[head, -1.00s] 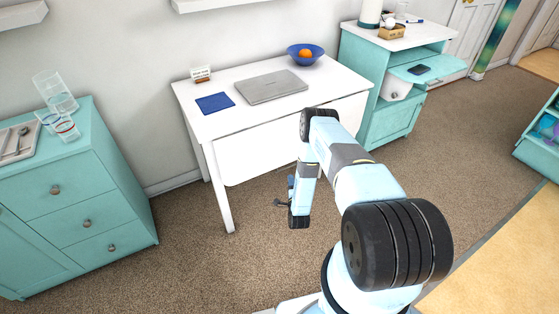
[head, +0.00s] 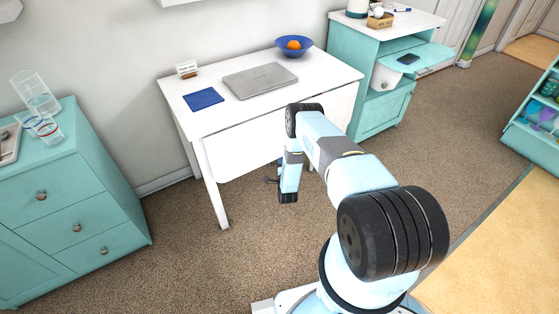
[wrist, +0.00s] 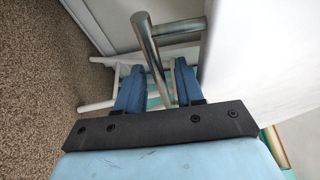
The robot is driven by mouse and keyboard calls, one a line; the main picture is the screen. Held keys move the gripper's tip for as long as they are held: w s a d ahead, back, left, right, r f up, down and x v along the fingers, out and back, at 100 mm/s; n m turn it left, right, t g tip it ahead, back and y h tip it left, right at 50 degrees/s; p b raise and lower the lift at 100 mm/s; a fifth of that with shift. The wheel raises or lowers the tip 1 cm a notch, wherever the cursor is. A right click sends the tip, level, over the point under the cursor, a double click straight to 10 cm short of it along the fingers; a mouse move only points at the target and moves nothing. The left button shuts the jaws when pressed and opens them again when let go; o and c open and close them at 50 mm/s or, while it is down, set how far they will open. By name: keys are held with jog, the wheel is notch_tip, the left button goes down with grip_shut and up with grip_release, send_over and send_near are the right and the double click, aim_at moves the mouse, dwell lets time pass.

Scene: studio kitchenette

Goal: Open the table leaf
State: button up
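The white table (head: 215,120) stands against the wall, and its white leaf (head: 245,147) hangs down along the front. My gripper (head: 271,180) is low in front of the leaf's right part, mostly hidden by my arm in the head view. In the wrist view my gripper (wrist: 155,65) has its two blue fingers apart. A metal bar handle (wrist: 152,50) runs between the fingers, with a post reaching right to the white leaf (wrist: 255,60). There is a gap on both sides of the bar, so the fingers do not look closed on it.
On the tabletop are a laptop (head: 260,80), a blue notebook (head: 203,98), a small card stand (head: 187,69) and a blue bowl (head: 294,48) with an orange. A teal dresser (head: 70,200) stands left and a teal cabinet (head: 375,110) right. Carpet between is clear.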

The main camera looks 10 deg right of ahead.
jog(key=shift+w+d, duration=0.1)
jog(key=shift+w, duration=0.85)
jog(key=shift+c, duration=0.4)
grip_shut()
